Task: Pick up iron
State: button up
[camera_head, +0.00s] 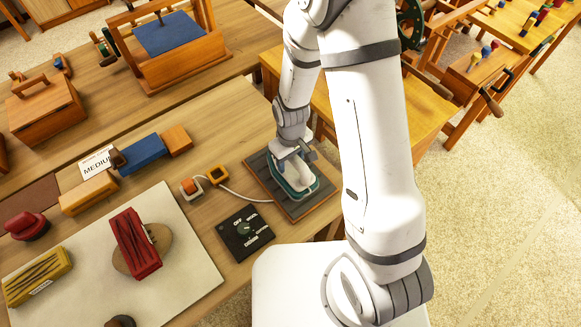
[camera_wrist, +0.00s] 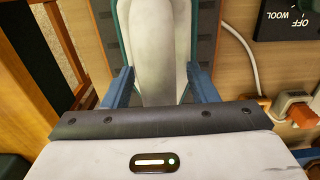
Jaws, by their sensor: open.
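The iron (camera_head: 293,177) has a white body and a teal base. It rests on a dark ribbed pad with a wooden rim (camera_head: 317,203) at the table's right end. In the wrist view the iron's pale body (camera_wrist: 157,50) fills the top middle. My gripper (camera_head: 293,153) is directly over the iron. In the wrist view its two blue fingers (camera_wrist: 160,88) stand apart, one on each side of the pale body. I cannot tell whether either finger touches it. The iron's far end is cut off in the wrist view.
A black dial box (camera_head: 244,232) marked OFF sits beside the pad. A white cord runs from the pad to an orange plug (camera_head: 190,187). A white board (camera_head: 190,270) holds a red block (camera_head: 136,243) and a yellow block (camera_head: 37,277). Wooden looms stand behind.

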jog(key=shift+f, duration=0.2)
jog(key=shift+c, duration=0.2)
grip_shut()
dwell(0.4)
